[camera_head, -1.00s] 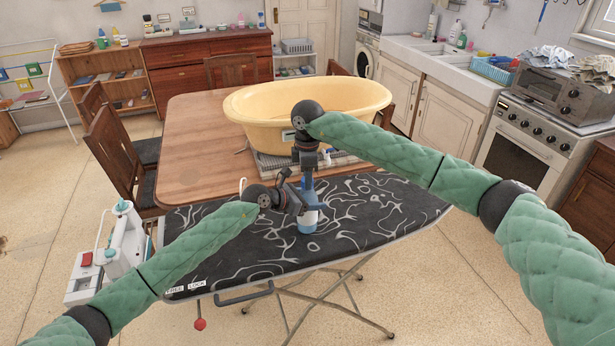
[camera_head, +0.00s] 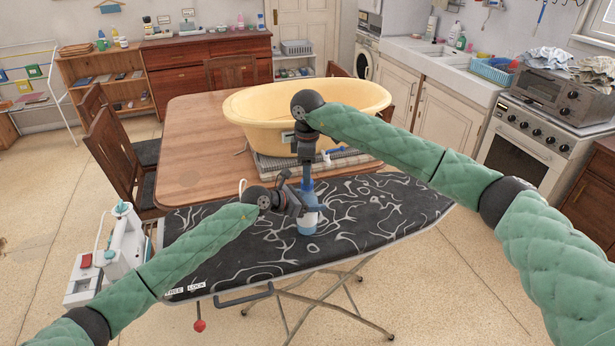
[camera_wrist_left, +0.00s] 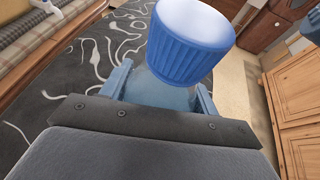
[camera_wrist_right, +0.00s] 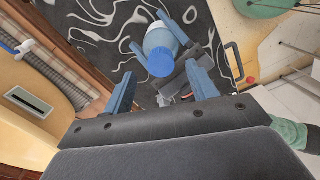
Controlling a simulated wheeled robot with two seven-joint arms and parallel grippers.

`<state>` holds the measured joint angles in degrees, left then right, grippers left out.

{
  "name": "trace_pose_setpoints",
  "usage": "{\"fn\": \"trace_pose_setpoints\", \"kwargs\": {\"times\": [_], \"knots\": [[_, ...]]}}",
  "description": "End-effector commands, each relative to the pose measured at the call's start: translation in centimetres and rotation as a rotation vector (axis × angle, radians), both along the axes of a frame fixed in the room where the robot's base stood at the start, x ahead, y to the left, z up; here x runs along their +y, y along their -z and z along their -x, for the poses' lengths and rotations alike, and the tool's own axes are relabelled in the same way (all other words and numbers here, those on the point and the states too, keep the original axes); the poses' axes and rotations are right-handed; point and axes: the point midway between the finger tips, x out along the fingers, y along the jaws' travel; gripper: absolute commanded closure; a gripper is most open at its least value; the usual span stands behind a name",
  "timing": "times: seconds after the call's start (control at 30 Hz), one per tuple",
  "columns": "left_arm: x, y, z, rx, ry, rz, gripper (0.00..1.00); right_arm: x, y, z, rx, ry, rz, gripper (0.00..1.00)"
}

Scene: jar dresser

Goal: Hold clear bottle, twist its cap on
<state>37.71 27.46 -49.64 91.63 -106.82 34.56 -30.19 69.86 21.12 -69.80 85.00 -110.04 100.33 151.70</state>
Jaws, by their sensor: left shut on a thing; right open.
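The ironing board (camera_head: 390,205) has free room right of the bottle. A white sewing machine (camera_head: 122,240) is at the left.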

Motion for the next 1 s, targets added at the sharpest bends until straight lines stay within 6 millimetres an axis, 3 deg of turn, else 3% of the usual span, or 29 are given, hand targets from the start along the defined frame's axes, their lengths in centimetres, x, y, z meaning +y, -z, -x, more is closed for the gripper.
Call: {"fn": "trace_pose_setpoints", "kwargs": {"times": [0.2, 0.4, 0.6, 0.9, 0.93, 1.0], "knots": [[0.1, 0.1, 0.0, 0.000, -0.001, -0.001, 1.00, 0.0, -4.5, -0.1, -0.004, -0.001, -0.002, 0.42], [0.1, 0.0, 0.0, 0.000, -0.001, -0.001, 1.00, 0.0, -7.4, -0.1, -0.002, 0.000, -0.001, 0.42], [0.1, 0.0, 0.0, 0.000, -0.001, -0.001, 1.00, 0.0, -8.7, -0.1, -0.002, 0.001, 0.000, 0.42], [0.1, 0.0, 0.0, 0.000, -0.001, -0.001, 1.00, 0.0, -8.9, -0.1, -0.001, 0.001, -0.001, 0.42], [0.1, 0.0, 0.0, 0.000, -0.001, 0.000, 0.36, 0.0, -8.9, -0.1, -0.001, 0.001, -0.001, 0.42], [0.1, 0.0, 0.0, 0.000, -0.001, 0.000, 0.22, 0.0, -8.9, -0.1, -0.001, 0.001, -0.001, 0.42]]}}
